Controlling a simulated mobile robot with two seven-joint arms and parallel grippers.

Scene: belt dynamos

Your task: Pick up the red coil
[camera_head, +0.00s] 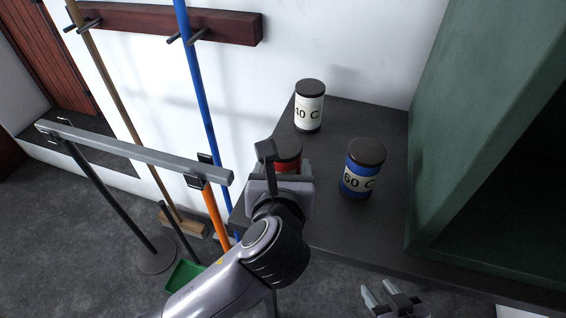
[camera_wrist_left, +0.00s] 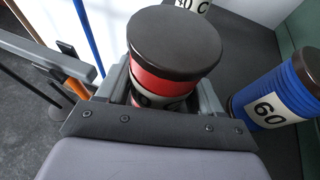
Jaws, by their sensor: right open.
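The red coil (camera_head: 289,145), a red cylinder with a dark round cap, stands on the dark tabletop; my left gripper partly hides it in the head view. In the left wrist view the red coil (camera_wrist_left: 165,82) stands between the two fingers, with part of a pale label showing below. My left gripper (camera_head: 285,166) has one finger on each side of the coil; I cannot tell whether they press on it. My right gripper (camera_head: 393,296) is open and empty at the bottom edge of the head view, away from the coil.
A white coil (camera_head: 309,108) marked 40 C stands behind the red one. A blue coil (camera_head: 362,170) marked 60 C stands to its right. A green cabinet wall (camera_head: 455,125) bounds the table's right. A grey rail (camera_head: 135,150) with broom handles is at left.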

